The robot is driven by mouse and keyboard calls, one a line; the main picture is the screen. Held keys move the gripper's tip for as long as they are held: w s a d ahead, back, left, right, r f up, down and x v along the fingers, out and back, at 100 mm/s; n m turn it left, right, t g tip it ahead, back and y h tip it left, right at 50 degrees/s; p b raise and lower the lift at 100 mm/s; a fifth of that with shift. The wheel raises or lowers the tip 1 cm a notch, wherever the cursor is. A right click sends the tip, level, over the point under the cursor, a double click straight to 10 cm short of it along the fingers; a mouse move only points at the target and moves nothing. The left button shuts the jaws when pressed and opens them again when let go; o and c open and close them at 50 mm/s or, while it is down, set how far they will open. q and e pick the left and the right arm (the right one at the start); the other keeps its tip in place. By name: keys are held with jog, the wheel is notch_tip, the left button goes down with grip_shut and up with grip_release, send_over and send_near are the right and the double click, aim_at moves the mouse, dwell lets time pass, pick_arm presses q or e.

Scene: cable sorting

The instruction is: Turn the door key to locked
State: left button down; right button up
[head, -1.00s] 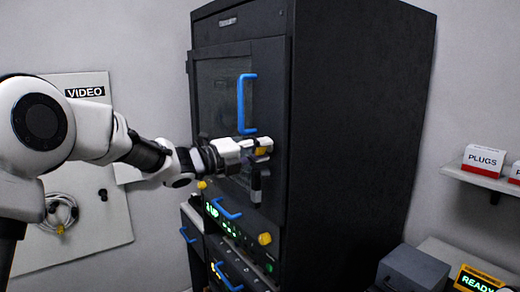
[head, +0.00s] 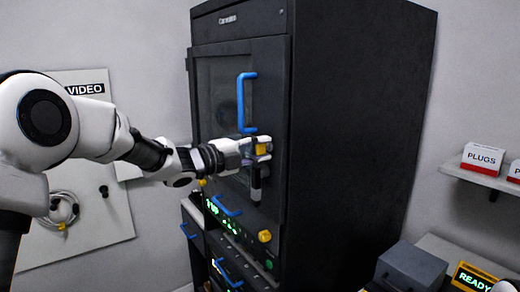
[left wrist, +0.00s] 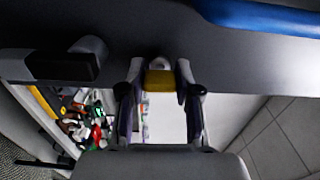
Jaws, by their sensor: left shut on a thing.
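The yellow key (head: 262,149) is at the right edge of the tall black cabinet's glazed door (head: 222,100), below the long blue handle (head: 241,103). My left gripper (head: 264,146) reaches it from the left. In the left wrist view the yellow key (left wrist: 160,80) sits between the two fingertips, and the left gripper (left wrist: 160,88) is shut on it. The key's far end and its lock are mostly hidden. My right gripper is not in view.
A black latch-like handle (head: 256,184) hangs just below the left gripper. Below the door are lit panels with a yellow knob (head: 265,236) and blue handles. A grey box (head: 412,268) and a READY display (head: 474,279) stand at the lower right.

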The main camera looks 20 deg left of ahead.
pick_arm(q)
jog(key=shift+r, duration=0.1)
jog(key=c, duration=0.8)
grip_release()
jog(key=v, duration=1.1)
jog(key=shift+s+a, duration=0.3)
